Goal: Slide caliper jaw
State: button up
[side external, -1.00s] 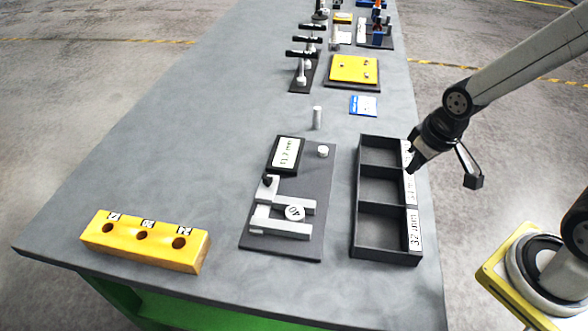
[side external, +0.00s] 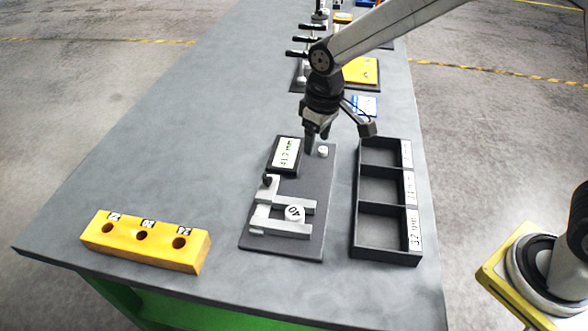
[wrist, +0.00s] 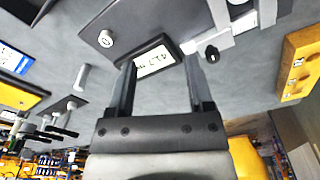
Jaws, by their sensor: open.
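The caliper sits on a dark plate (side external: 318,180). It has two light grey jaws, one jaw (side external: 293,204) nearer the display and one jaw (side external: 282,229) nearer the front edge. A white disc marked 40 (side external: 294,213) lies between them; whether both jaws touch it I cannot tell. A black knob (side external: 267,180) stands at the jaw's left end and shows in the wrist view (wrist: 212,54). A display (side external: 286,152) with a mm reading stands behind. My gripper (side external: 309,149) is open and empty, above the plate between the display and a white round button (side external: 323,151).
A black three-compartment tray (side external: 388,257) with labels stands right of the plate. A yellow block with several holes (side external: 145,252) is at front left. A blue card (side external: 365,106) and other fixtures stand farther back. The left of the table is clear.

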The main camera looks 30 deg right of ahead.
jog(key=n+g, duration=0.1)
jog(key=n, duration=0.1)
send_over(267, 175)
jog(key=shift+s, duration=0.1)
jog(key=shift+f, duration=0.1)
jog(key=shift+f, duration=3.85)
grip_shut()
